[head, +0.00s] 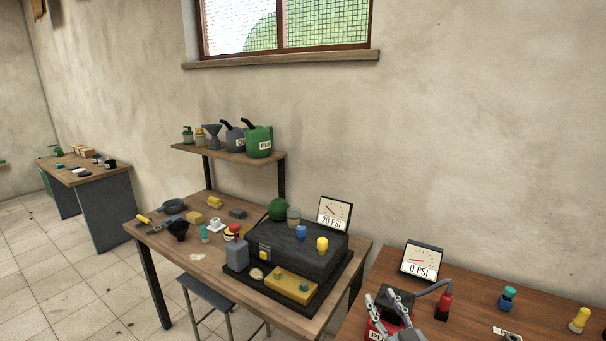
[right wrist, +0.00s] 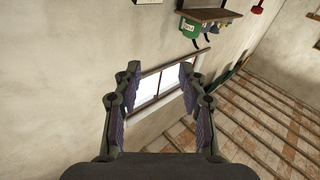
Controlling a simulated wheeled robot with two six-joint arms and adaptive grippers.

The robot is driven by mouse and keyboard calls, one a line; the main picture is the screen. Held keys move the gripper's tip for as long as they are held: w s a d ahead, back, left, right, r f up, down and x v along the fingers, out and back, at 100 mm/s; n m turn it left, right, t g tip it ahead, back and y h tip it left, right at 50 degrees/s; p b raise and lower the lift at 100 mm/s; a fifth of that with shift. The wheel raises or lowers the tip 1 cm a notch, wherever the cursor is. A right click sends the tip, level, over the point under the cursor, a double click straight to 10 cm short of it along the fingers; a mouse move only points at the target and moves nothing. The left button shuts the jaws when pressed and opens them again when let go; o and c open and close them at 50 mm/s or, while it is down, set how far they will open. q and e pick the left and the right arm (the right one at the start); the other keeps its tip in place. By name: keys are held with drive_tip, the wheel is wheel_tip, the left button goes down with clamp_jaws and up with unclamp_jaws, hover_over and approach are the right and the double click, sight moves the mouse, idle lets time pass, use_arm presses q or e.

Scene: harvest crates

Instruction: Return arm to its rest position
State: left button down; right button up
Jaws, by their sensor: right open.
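My right gripper (head: 382,298) shows at the bottom edge of the head view, in front of the right-hand workbench. It also shows in the right wrist view (right wrist: 157,82), with its two fingers well apart and nothing between them. Behind the fingers there are the wall and a bright window (right wrist: 158,88). In the head view the gripper overlaps a dark box and a red lettered object (head: 377,328), partly hidden; I cannot tell the gap between them. My left gripper is in neither view.
The right workbench (head: 455,325) carries a 0 PSI gauge (head: 420,261), a red bottle (head: 444,306) and a blue-green knob (head: 507,298). The middle bench (head: 170,262) holds a black machine (head: 290,248), a 20 PSI gauge (head: 333,214) and small parts. A shelf (head: 230,155) holds cans.

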drive_tip(key=s+a+f+n+g+y, duration=0.15)
drive_tip(key=s+a+f+g, duration=0.25)
drive_tip(key=s+f+g, duration=0.55)
drive_tip(key=s+d+f+m+g+h, duration=0.25)
drive_tip(key=s+d+f, duration=0.2)
drive_tip(key=s, duration=0.35)
drive_tip(key=s+d+f+m+g+h, duration=0.25)
drive_tip(key=s+d+h, duration=0.2)
drive_tip(key=s, duration=0.35)
drive_tip(key=s+d+f+g+y, duration=0.1)
drive_tip(key=d+f, duration=0.1)
drive_tip(key=f, duration=1.1)
drive_tip(key=s+d+f+g, duration=0.1)
drive_tip(key=f, duration=1.3)
drive_tip(key=s+d+f+g, duration=0.1)
drive_tip(key=s+f, duration=1.4)
drive_tip(key=s, duration=0.3)
drive_tip(key=shift+s+f, duration=0.15)
drive_tip(key=shift+s, duration=0.1)
drive_tip(key=shift+d, duration=0.1)
